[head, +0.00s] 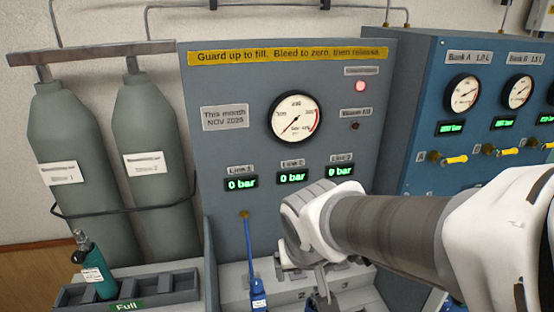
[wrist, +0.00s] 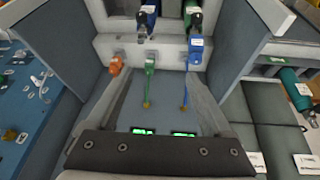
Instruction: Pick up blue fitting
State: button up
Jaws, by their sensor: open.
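The blue fitting (head: 258,293) hangs at the lower end of a blue hose (head: 250,250) on the grey bench panel, near the bottom edge of the head view. In the wrist view a blue fitting with a white label (wrist: 196,55) sits on the pale ledge, right of centre, with the blue hose (wrist: 184,95) leading to it. My gripper (head: 318,285) is in front of the panel, right of the blue fitting and apart from it. In the wrist view its fingers (wrist: 160,80) are spread wide and nothing is between them in their grip.
A small green cylinder (head: 94,268) stands in the rack marked Full (head: 180,286). Two large grey cylinders (head: 158,190) stand left; a blue gauge cabinet (head: 425,115) stands right.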

jog(key=a+f+n+y+p, duration=0.1)
jog(key=a+f+p, duration=0.15)
jog(key=a, duration=0.55)
jog(key=b, duration=0.6)
send_near(258, 292)
jog(key=shift+g, duration=0.3)
jog(key=x, duration=0.6)
jog(key=shift+s+a, duration=0.1)
jog(key=shift+s, duration=0.05)
jog(key=shift+w+b+x, duration=0.15)
jog(key=shift+b+x, duration=0.15)
jog(key=shift+x, duration=1.15)
jog(key=shift+w+b+x, duration=0.2)
jog(key=shift+b+x, duration=0.05)
jog(key=shift+x, duration=1.2)
jog(key=shift+r, duration=0.2)
grip_shut()
